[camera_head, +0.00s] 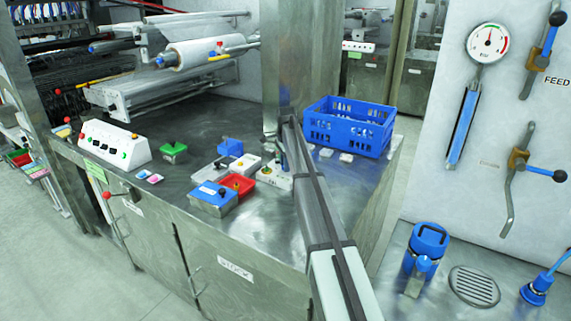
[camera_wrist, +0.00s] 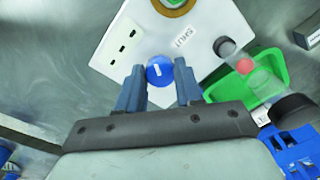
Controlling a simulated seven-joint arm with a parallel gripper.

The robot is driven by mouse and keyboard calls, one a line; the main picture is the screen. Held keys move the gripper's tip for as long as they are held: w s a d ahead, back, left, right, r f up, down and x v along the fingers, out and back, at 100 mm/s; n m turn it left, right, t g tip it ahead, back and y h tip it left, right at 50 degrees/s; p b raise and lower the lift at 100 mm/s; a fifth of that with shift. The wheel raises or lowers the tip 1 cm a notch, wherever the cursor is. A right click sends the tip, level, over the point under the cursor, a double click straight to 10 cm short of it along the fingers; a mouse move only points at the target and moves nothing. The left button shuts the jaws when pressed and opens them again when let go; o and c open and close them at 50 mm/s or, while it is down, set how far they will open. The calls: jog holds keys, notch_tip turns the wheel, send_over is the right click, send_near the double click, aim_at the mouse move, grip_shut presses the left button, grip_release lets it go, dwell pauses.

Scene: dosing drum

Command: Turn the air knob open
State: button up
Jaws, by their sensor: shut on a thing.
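The air knob, a round blue knob (camera_wrist: 160,74) with a small white mark, sits at the edge of a white panel in the wrist view. My gripper (camera_wrist: 160,78) has one finger on each side of the knob and is shut on it. The white panel (camera_wrist: 165,42) carries a SHUT label (camera_wrist: 220,47) to the right of the knob and dark slots to the left. In the head view my arm reaches over the steel bench, and its end is too small and dark there to show the knob.
A green part (camera_wrist: 268,75) and a dark round knob (camera_wrist: 293,110) lie close right of my fingers. In the head view, small coloured boxes, including a red one (camera_head: 238,186), stand left of my arm. A blue crate (camera_head: 347,127) stands to its right.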

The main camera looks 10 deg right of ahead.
jog(key=n, duration=0.5)
jog(key=shift+n, duration=0.3)
jog(key=n, duration=1.2)
jog(key=shift+d+n, duration=0.1)
jog(key=shift+n, duration=0.2)
jog(key=n, duration=0.5)
jog(key=shift+w+g, duration=0.1)
jog(key=shift+g, duration=0.2)
jog(key=shift+n, duration=0.3)
jog(key=o, duration=1)
jog(key=shift+o, duration=0.2)
notch_tip(320, 180, up, 14)
jog(key=shift+d, duration=0.2)
